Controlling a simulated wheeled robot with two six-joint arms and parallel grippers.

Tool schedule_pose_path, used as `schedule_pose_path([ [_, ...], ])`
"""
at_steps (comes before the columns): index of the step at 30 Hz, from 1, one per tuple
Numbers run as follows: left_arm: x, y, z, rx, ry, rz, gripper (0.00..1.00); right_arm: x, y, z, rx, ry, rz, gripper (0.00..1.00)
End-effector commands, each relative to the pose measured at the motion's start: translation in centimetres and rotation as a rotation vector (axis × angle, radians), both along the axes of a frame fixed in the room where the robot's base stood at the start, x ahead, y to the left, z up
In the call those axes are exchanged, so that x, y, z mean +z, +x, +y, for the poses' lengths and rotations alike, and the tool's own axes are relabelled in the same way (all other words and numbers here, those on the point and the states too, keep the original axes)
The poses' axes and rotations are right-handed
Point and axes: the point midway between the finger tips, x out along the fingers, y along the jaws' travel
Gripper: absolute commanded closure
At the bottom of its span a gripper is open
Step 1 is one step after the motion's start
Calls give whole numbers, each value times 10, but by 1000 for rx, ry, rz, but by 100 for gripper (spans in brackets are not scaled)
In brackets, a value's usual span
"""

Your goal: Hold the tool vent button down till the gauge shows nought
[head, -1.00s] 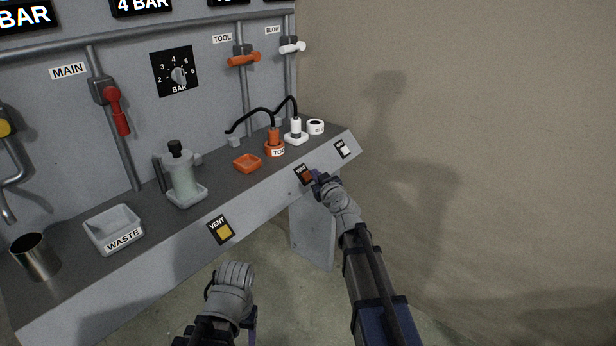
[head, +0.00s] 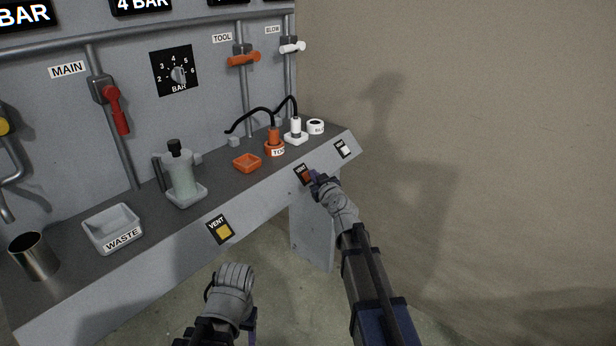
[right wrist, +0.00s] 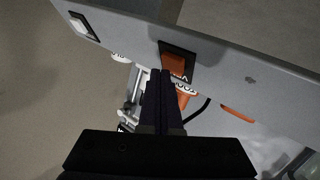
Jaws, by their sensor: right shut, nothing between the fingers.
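The tool vent button (head: 306,175) is an orange square in a black frame on the sloping front of the bench. It also shows in the right wrist view (right wrist: 174,65). My right gripper (head: 317,181) is shut and empty, its fingertips (right wrist: 160,73) right at the lower edge of the button in the wrist view. Whether they touch it or press it in is not clear. The display (head: 228,2) above the TOOL label is cut off by the top of the head view, so its reading is hidden. Of my left arm only a grey wrist part shows; its fingers are not visible.
A yellow vent button (head: 224,232) is to the left and a white one (head: 345,149) to the right. An orange tray (head: 247,163), an orange tool socket (head: 274,149), a waste tray (head: 113,228), a bottle (head: 181,172) and a metal cup (head: 34,256) stand on the bench.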

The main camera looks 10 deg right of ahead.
Motion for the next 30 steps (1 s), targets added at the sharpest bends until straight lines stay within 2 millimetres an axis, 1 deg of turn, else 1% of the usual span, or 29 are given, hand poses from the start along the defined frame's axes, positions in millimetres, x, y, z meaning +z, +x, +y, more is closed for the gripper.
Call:
schedule_pose_path([
  [30, -6, 0, 0, 0, 0, 0, 37, -6, 5, 4, 0, -1, 0, 100],
])
